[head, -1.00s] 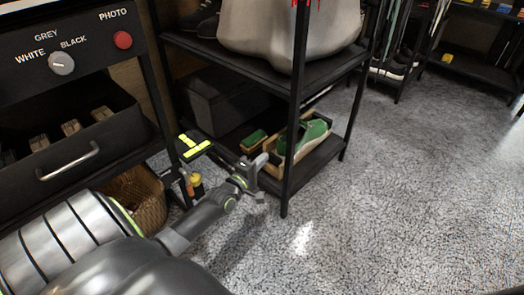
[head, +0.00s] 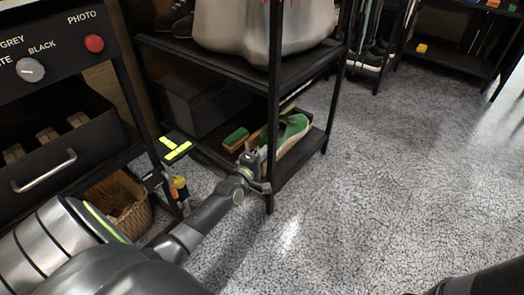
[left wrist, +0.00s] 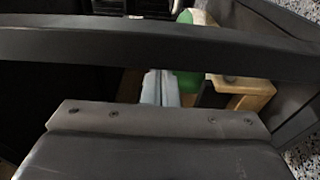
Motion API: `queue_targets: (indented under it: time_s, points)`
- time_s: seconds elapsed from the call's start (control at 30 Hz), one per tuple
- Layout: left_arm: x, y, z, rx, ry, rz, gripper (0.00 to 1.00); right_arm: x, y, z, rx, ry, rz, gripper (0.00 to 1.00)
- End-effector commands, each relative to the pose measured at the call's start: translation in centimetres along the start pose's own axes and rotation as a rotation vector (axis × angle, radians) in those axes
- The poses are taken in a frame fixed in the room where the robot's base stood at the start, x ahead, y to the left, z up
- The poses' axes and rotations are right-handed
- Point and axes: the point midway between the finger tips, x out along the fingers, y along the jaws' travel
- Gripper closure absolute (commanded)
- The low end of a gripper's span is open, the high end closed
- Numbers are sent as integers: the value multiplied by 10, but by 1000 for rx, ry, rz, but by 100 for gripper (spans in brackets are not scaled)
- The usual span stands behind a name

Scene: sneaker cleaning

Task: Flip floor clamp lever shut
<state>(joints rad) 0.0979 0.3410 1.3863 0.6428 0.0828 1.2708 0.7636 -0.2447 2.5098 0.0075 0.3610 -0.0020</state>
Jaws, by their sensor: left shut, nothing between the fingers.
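A green and white sneaker (head: 292,130) lies with a light wooden piece (head: 262,136) on the lowest rack shelf. I cannot tell whether this wooden piece is the floor clamp, and I cannot make out a lever. My right gripper is out of view.
The black rack post (head: 272,110) stands close to my left gripper. A green-topped brush (head: 236,138) lies left of the sneaker. A black piece with yellow strips (head: 175,148), bottles (head: 180,188) and a wicker basket (head: 122,200) are further left.

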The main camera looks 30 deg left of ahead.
Motion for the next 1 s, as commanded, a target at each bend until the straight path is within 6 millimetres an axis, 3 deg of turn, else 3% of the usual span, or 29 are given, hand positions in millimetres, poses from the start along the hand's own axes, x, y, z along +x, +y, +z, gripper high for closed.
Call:
queue_targets:
  time_s: [0.17,0.47,1.0]
  points:
    - [-1,1,4,37,0,5,100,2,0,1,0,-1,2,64]
    - [-3,4,21,258,0,36,100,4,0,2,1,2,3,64]
    - [-1,8,22,270,1,39,100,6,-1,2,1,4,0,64]
